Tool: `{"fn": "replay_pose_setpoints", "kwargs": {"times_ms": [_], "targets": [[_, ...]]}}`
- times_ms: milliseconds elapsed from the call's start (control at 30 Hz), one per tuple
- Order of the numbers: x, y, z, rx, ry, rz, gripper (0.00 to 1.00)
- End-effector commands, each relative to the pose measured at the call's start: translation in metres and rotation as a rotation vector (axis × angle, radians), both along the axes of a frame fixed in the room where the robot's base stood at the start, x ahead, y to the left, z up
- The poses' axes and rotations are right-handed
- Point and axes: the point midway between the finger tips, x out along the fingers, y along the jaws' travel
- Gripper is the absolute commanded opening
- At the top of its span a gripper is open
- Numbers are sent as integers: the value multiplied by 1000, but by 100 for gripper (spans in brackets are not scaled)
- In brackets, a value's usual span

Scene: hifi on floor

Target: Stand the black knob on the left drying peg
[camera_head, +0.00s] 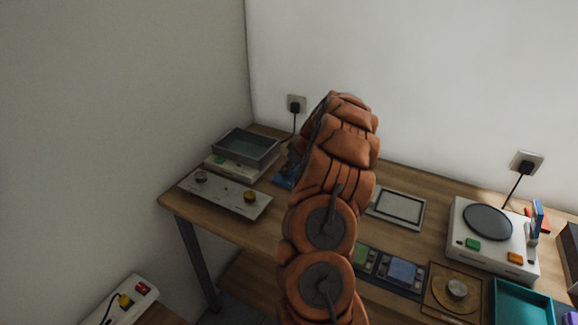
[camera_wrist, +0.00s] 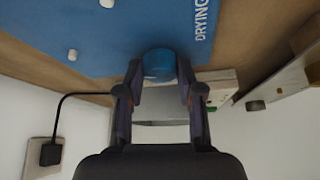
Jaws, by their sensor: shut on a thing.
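My gripper (camera_wrist: 160,78) is shut on a round, smooth thing that looks dark blue here and seems to be the black knob (camera_wrist: 160,64). In the wrist view it is held over the edge of a blue board (camera_wrist: 145,25) marked DRYING. Two short white pegs, one at the top edge (camera_wrist: 107,3) and one farther left (camera_wrist: 72,55), stand bare on the board, apart from the held knob. I cannot tell which is the left peg. In the head view only a blue sliver of the board (camera_head: 283,182) shows beside my arm; my gripper is hidden.
A panel with a dark knob (camera_head: 201,177) and a brass knob (camera_head: 250,197) lies left on the desk (camera_head: 225,222). A grey tray (camera_head: 246,147) stands behind it. A wall socket with a cable (camera_head: 295,106) is close behind the board. A white device (camera_head: 495,235) stands right.

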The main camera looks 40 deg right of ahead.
Motion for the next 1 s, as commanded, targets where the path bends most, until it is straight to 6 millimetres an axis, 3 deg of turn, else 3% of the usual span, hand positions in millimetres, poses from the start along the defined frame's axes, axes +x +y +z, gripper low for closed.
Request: {"fn": "replay_pose_setpoints", "kwargs": {"times_ms": [333, 367, 600, 1000], "targets": [[0, 0, -3, -2, -1, -1, 13], [0, 0, -3, -2, -1, -1, 38], [0, 0, -2, -2, -1, -1, 62], [0, 0, 2, -1, -1, 0, 62]]}}
